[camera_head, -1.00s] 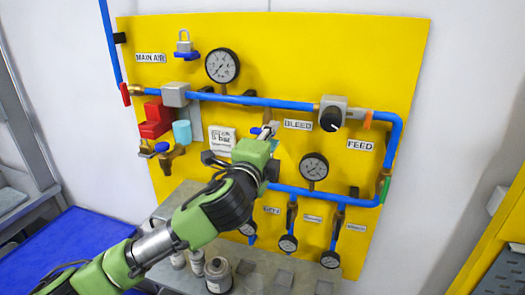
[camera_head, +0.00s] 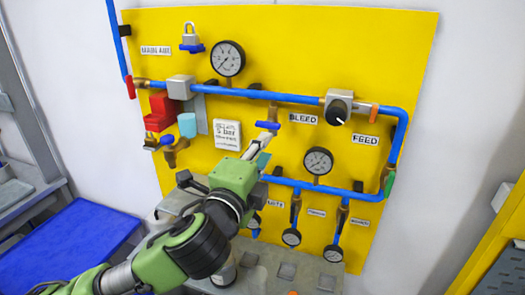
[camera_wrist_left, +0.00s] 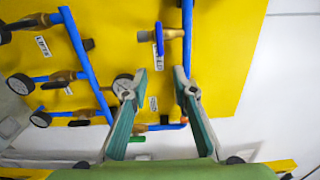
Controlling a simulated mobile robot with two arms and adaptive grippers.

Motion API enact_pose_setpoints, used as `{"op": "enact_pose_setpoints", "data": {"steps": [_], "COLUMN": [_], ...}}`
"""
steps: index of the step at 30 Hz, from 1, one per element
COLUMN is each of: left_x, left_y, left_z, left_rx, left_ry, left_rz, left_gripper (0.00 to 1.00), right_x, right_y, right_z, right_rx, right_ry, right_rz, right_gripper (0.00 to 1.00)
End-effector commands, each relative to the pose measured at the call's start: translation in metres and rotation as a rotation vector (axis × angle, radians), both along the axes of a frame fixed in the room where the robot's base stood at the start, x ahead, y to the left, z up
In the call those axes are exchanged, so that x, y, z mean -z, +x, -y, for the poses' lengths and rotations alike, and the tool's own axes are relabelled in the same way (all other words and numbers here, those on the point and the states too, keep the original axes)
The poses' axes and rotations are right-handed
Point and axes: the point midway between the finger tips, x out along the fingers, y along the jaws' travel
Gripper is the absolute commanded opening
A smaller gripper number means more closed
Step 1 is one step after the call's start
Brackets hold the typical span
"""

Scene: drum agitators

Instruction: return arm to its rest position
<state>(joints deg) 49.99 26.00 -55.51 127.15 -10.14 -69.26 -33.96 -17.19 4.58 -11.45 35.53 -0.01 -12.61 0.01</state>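My left arm (camera_head: 195,245) comes in from the lower left in the head view and reaches up toward the yellow panel. Its left gripper (camera_head: 260,148) is just below the bleed valve with the blue handle (camera_head: 268,126). In the left wrist view the two fingers of the left gripper (camera_wrist_left: 161,82) are spread apart with nothing between them. The blue handle (camera_wrist_left: 158,38) shows beyond the fingertips, apart from them. My right gripper is in neither view.
The yellow panel (camera_head: 360,60) carries blue pipes (camera_head: 260,95), gauges (camera_head: 228,58), a black feed knob (camera_head: 337,112) and a padlock (camera_head: 190,35). A blue table (camera_head: 80,240) stands at the left.

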Motion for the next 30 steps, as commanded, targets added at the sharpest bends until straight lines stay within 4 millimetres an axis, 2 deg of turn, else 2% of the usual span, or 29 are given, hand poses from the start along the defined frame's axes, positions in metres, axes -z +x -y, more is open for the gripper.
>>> {"op": "enact_pose_setpoints", "data": {"steps": [4, 8, 17, 23, 27, 30], "left_x": [0.008, 0.041, 0.163, 0.248, 0.304, 0.338], "left_y": [-0.001, -0.007, -0.047, -0.098, -0.146, -0.185], "left_z": [-0.001, -0.009, -0.053, -0.091, -0.12, -0.139], "left_rx": [-0.004, -0.028, -0.201, -0.394, -0.565, -0.692], "left_ry": [-0.024, -0.122, -0.484, -0.702, -0.835, -0.914], "left_rz": [-0.028, -0.136, -0.537, -0.789, -0.95, -1.047], "left_gripper": [0.26, 0.26, 0.26, 0.26, 0.26, 0.26], "right_x": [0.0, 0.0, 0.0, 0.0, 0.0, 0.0], "right_y": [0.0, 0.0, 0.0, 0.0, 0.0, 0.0], "right_z": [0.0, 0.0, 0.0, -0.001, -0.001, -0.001], "right_rx": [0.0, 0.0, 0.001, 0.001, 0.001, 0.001], "right_ry": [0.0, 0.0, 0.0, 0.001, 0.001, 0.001], "right_rz": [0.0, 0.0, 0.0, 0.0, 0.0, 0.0], "right_gripper": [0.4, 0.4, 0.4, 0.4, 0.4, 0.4]}}
